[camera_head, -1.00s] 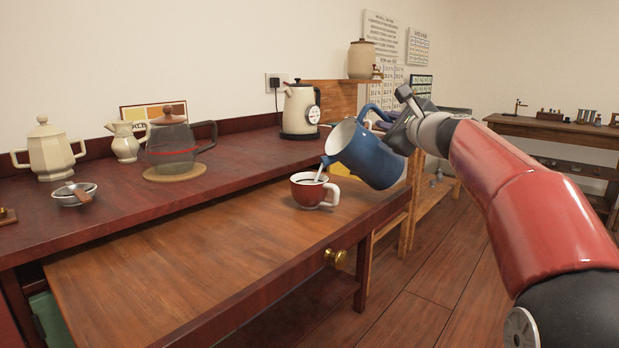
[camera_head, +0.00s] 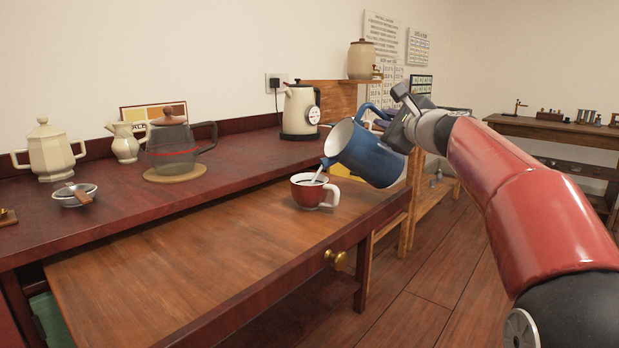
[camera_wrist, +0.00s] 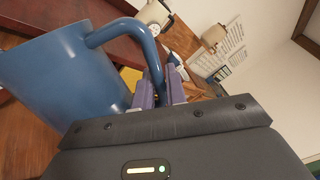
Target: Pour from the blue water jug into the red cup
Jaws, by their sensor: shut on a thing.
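The blue water jug (camera_head: 368,155) is tilted to the left above the right end of the pulled-out wooden board. Its spout is over the red cup (camera_head: 312,191), and a thin pale stream runs from the spout into the cup. The cup stands upright on the board, with a white handle and dark contents. My gripper (camera_head: 388,122) is shut on the jug's handle, to the right of the jug. In the wrist view the jug (camera_wrist: 60,85) fills the left side, and my gripper's purple fingers (camera_wrist: 160,92) are around its handle.
A cream kettle (camera_head: 300,108) stands behind on the dark red counter. A glass coffee pot (camera_head: 172,147), a cream jug (camera_head: 124,143), a cream pot (camera_head: 48,152) and a small bowl (camera_head: 74,194) stand at the left. The wooden board (camera_head: 190,265) is clear left of the cup.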

